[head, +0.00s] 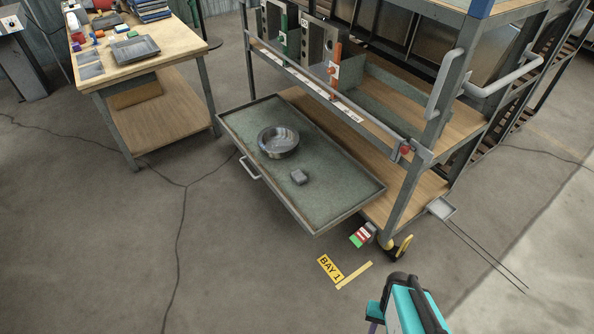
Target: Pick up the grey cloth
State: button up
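A teal and black part of my arm shows at the bottom right, well away from the drawer. No gripper fingers can be made out.
The drawer sticks out of a metal rack with a rail (330,90) and upright posts. A wooden workbench (150,48) with trays and small items stands at the upper left. A yellow BAY 1 floor sign (330,268) lies before the drawer. The floor at the left is clear.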

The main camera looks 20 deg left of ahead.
aim_at(299, 177)
jog(key=u, duration=0.05)
jog(key=i, duration=1.05)
jog(key=z, duration=0.05)
jog(key=k, duration=0.15)
jog(key=u, duration=2.75)
jog(key=k, duration=0.65)
jog(key=u, duration=0.05)
